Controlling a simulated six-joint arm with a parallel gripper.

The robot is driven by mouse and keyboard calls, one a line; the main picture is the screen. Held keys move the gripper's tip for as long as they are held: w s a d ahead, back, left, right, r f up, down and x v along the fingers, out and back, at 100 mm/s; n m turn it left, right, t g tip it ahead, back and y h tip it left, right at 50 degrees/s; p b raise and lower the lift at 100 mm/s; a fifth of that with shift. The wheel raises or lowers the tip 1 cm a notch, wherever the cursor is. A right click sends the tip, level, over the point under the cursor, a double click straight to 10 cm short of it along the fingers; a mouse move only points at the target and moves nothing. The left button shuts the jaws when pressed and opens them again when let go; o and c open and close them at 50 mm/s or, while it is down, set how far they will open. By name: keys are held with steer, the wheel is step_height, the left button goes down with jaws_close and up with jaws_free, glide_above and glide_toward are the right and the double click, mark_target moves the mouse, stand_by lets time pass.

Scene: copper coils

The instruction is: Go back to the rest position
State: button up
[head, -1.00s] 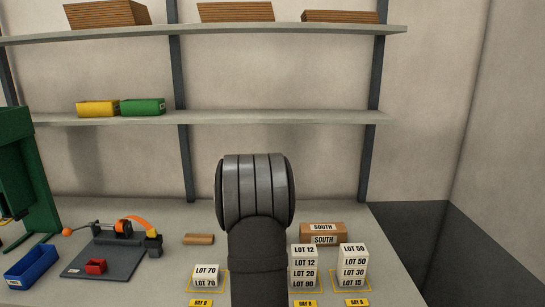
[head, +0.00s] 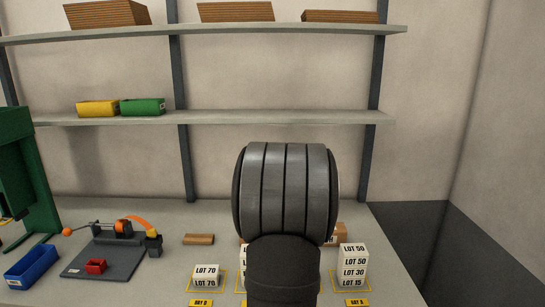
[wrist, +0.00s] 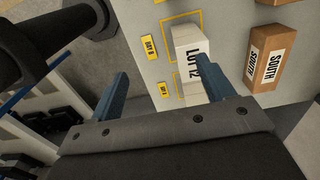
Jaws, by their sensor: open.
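My gripper (wrist: 161,72) shows in the wrist view with its two blue fingers spread and nothing between them. Its fingertips are near a white box labelled LOT 12 (wrist: 186,40), apart from it as far as I can tell. In the head view my arm stands in front of the middle stack, and my gripper is hidden.
Brown SOUTH boxes (wrist: 272,55) lie behind the stacks. Yellow outlines and labels (head: 357,302) mark the bench. Shelves (head: 220,118) run behind.

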steer(key=w+a+f, duration=0.1)
steer(key=a+f, duration=0.3)
steer(key=a, duration=0.4)
steer(key=w+a+f, duration=0.2)
steer(key=a+f, duration=0.1)
steer(key=a, duration=0.6)
steer(key=w+a+f, duration=0.2)
steer(key=a+f, duration=0.2)
steer(key=a, duration=0.4)
steer(key=shift+a+f, duration=0.3)
steer(key=shift+a, duration=0.1)
steer(key=shift+a+f, duration=0.2)
steer(key=shift+f, duration=0.3)
steer(key=shift+a+f, duration=0.2)
steer(key=shift+f, duration=1)
